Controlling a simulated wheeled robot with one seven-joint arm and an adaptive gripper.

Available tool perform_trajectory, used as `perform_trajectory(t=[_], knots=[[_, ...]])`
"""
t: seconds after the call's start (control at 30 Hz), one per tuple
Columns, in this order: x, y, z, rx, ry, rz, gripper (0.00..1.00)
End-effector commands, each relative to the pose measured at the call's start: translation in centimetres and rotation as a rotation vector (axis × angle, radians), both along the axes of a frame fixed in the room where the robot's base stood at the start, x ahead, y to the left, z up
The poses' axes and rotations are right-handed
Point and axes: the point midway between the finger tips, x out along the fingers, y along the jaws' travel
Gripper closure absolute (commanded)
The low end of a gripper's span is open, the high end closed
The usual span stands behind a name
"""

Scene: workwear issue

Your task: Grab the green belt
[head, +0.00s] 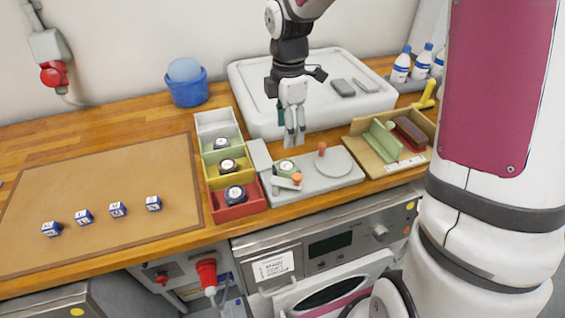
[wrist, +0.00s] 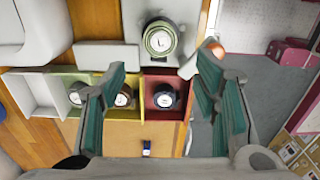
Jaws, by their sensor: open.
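The green belt (head: 286,167) looks like a small round coil with a green rim and a pale top. It sits on the left part of a grey board (head: 318,184), and it also shows in the wrist view (wrist: 160,38), top centre. My gripper (head: 294,142) points down above the board, behind and above the coil in the head view. It is open and empty. In the wrist view my fingertips (wrist: 162,67) are spread wide, with the coil beyond and between them, not touched.
A divided bin (head: 199,180) with white, green, yellow and red compartments stands left of the board; dark labelled coils lie in three compartments. An orange-tipped lever (head: 297,179) is close beside the green coil. A wooden tray (head: 364,158) stands right, a white raised tray (head: 245,97) behind.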

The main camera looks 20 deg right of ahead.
Motion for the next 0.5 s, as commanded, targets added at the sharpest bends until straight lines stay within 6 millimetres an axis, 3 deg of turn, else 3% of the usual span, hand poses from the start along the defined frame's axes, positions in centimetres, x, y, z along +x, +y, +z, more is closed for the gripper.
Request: perform_trajectory(t=[0.23,0.5], knots=[[-0.1,0.1,-4.8,0.001,0.004,-0.001,0.44],[-0.1,0.0,-7.0,0.001,0.001,-0.003,0.44]])
